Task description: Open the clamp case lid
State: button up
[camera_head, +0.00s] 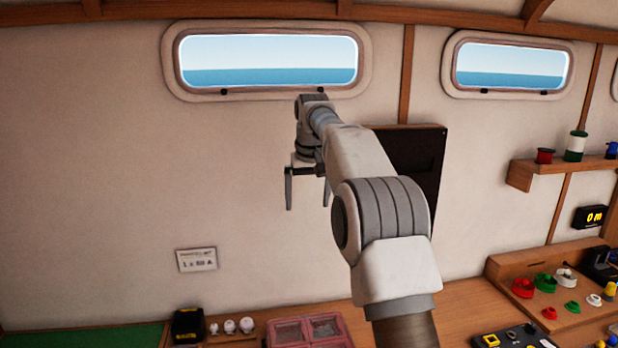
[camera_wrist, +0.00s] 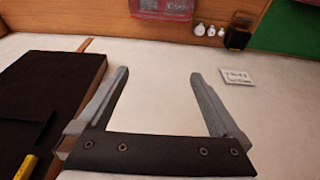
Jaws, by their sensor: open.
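A low case with a reddish see-through lid (camera_head: 308,330) sits on the wooden counter at the bottom of the head view, cut off by the frame edge. Its lid looks shut. It also shows at the top of the wrist view (camera_wrist: 165,8), partly cut off, with a pale label. I cannot read a name that marks it as the clamp case. My gripper (camera_head: 307,195) is open and empty, fingers pointing down, high above the case and in front of the wall. Its two spread fingers show in the wrist view (camera_wrist: 160,73).
A black box with a yellow label (camera_head: 188,325) and small white bulb-like pieces (camera_head: 230,326) stand left of the case. A green mat (camera_head: 85,337) lies further left. A dark panel (camera_head: 418,160) hangs on the wall behind my arm. Coloured parts (camera_head: 543,282) crowd the right counter.

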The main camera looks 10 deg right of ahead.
jog(key=v, duration=0.7)
